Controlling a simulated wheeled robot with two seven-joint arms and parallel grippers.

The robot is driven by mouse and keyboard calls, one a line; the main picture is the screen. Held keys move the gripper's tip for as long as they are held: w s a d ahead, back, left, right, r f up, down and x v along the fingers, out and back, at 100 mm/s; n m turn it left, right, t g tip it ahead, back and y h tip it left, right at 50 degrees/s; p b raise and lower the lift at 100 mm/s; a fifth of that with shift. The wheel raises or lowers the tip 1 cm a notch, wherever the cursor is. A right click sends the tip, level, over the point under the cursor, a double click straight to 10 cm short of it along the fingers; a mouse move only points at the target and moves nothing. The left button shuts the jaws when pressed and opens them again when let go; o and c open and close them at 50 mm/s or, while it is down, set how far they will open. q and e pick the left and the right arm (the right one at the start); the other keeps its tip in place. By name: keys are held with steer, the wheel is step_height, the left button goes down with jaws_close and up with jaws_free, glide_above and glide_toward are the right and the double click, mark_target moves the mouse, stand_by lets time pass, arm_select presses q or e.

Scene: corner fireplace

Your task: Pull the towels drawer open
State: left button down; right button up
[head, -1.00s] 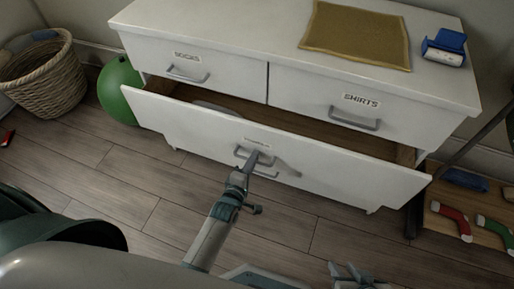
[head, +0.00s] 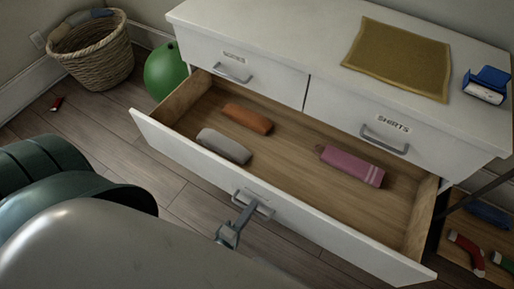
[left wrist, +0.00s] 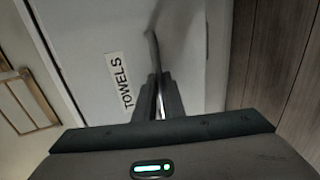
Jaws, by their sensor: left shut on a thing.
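The towels drawer (head: 310,232) is the wide lower drawer of the white dresser, and it stands far out. Its label reads TOWELS (left wrist: 121,80) in the left wrist view. Inside lie an orange rolled towel (head: 247,118), a grey one (head: 224,146) and a pink one (head: 351,166). My left gripper (head: 243,212) is shut on the drawer's grey bar handle (head: 262,208); it also shows in the left wrist view (left wrist: 159,98), its fingers on the handle (left wrist: 153,52). My right gripper is not in view.
The upper drawers, labelled SHIRTS (head: 393,124) and another at left (head: 233,57), are shut. A brown cloth (head: 398,58) and a blue-white object (head: 487,85) lie on top. A green ball (head: 165,70) and wicker basket (head: 92,52) stand at left. Socks (head: 466,252) lie at right.

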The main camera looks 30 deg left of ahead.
arm_select(q)
steer(key=shift+s, duration=0.45)
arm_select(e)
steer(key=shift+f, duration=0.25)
arm_select(q)
steer(key=c, duration=2.2)
jaws_free()
steer(key=shift+o, duration=0.2)
